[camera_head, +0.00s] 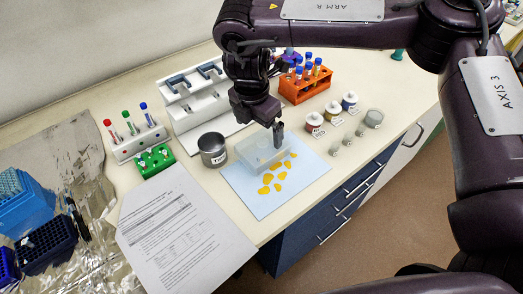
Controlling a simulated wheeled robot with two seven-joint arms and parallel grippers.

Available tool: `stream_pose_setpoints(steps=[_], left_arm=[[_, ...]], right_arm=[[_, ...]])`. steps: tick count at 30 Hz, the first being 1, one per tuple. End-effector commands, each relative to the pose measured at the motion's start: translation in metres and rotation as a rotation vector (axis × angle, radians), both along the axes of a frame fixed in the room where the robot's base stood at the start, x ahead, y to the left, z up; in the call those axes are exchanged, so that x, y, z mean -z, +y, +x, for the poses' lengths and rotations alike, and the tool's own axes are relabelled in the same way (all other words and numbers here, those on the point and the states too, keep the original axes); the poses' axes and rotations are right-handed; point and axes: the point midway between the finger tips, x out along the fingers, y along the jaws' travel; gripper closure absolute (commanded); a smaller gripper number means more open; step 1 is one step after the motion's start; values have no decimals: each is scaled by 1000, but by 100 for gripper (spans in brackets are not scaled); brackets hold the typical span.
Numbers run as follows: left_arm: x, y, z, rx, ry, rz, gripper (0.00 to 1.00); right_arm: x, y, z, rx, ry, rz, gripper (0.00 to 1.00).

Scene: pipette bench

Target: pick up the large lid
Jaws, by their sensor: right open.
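A clear, see-through rectangular piece (254,153), which looks like the large lid, rests on the light blue sheet (236,187). My right gripper (278,143) points down at the right end of this clear piece. The jaws are open, but at this angle they look like a narrow dark shape. I cannot tell whether a finger touches the lid or stands just above or behind it. My left gripper is not in view.
Yellow pieces (266,190) lie in front of the lid. A metal cup (212,150) stands left of it. An orange tube rack (303,88) and small jars (314,124) stand behind and right. A printed paper (180,235) lies front left. The bench edge is close in front.

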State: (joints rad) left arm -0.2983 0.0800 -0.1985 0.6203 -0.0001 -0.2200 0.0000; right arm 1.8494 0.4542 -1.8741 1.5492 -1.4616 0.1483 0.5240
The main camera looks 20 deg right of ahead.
Motion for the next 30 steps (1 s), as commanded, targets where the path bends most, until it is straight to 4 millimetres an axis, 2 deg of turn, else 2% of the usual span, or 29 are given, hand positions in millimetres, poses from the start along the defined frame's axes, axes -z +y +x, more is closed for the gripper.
stream_pose_setpoints(steps=[5, 11, 15, 24, 30], left_arm=[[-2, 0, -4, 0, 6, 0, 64], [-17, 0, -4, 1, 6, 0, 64], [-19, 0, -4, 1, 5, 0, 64], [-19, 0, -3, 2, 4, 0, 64], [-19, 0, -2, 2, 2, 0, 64]], right_arm=[[20, -3, 0, 1, 4, 1, 0], [44, -11, 2, -1, 4, -2, 0], [63, -12, 3, -2, 4, 0, 0], [69, -13, 4, -2, 0, 1, 0], [69, -12, 4, -2, 0, 1, 26]])
